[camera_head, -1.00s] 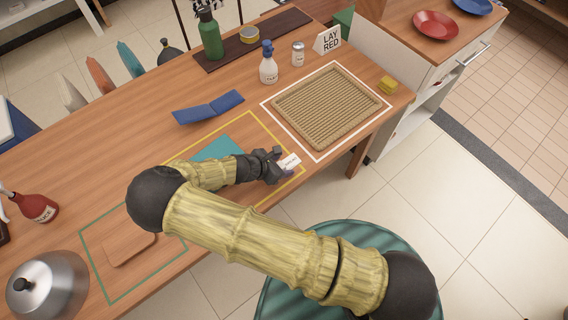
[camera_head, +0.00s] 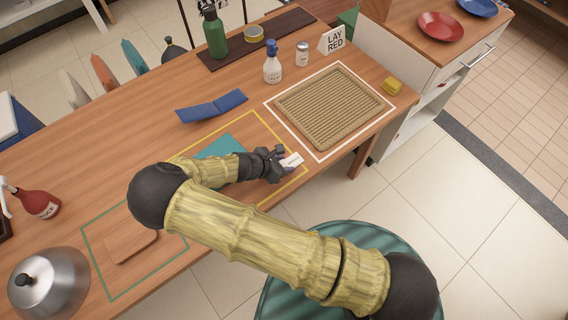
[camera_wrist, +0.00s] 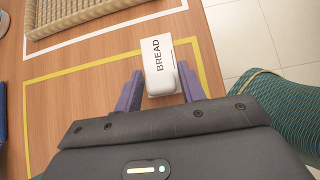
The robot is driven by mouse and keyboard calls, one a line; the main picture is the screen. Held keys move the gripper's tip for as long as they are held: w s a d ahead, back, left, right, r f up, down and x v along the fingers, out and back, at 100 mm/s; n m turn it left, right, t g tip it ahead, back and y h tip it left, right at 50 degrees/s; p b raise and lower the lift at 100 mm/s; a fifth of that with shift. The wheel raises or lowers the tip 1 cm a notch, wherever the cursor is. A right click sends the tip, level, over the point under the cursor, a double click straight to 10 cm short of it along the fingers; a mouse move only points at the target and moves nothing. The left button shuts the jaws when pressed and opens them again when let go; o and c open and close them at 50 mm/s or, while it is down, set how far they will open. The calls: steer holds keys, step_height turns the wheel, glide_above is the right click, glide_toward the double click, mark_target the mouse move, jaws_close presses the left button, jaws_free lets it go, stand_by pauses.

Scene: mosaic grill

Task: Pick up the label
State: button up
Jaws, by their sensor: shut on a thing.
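The label (camera_wrist: 158,58) is a small white block-like card printed "BREAD", in the upper middle of the wrist view. It also shows as a small white piece in the head view (camera_head: 292,161), at the table's front edge. My gripper (camera_wrist: 158,88) has its purple fingers on either side of the label's near end and is shut on it. The dark gripper also shows in the head view (camera_head: 281,164). The label is over or at the yellow outline's right end; I cannot tell whether it touches the table.
A woven tray (camera_head: 331,106) lies inside a white outline to the right. A teal sheet (camera_head: 220,147) lies left of my gripper. A blue folded piece (camera_head: 211,106), a white bottle (camera_head: 272,66) and a "LAY RED" sign (camera_head: 332,40) stand farther back.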

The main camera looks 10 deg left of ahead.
mark_target(283, 163)
step_height(283, 163, up, 10)
steer(key=shift+f+b, duration=0.2)
steer(key=shift+b, duration=0.35)
stand_by(0.3)
steer(key=w+d+f+n+y, duration=0.1)
steer(key=w+d, duration=0.2)
steer(key=d, duration=0.1)
steer(key=w+d+f+n+t, duration=0.1)
steer(key=w+d+f, duration=0.1)
steer(key=w+d, duration=0.1)
steer(key=w+d+f+n+y, duration=0.1)
steer(key=w+d, duration=0.2)
steer(key=d, duration=0.2)
steer(key=shift+w+d+f+n+t+y, duration=0.2)
steer(key=shift+d+n+t+y, duration=0.1)
steer(key=shift+n, duration=0.1)
steer(key=d, duration=0.2)
steer(key=w+d+n+y, duration=0.1)
steer(key=d, duration=0.1)
steer(key=w+d+n, duration=0.1)
steer(key=d, duration=0.1)
steer(key=shift+y, duration=0.3)
jaws_close()
steer(key=d+r+n+y, duration=0.1)
steer(key=d+n, duration=0.1)
steer(key=d, duration=0.5)
steer(key=shift+w+r+t+y, duration=0.2)
steer(key=shift+w+t+y, duration=0.1)
steer(key=shift+w+y, duration=0.1)
steer(key=shift+w+d, duration=0.1)
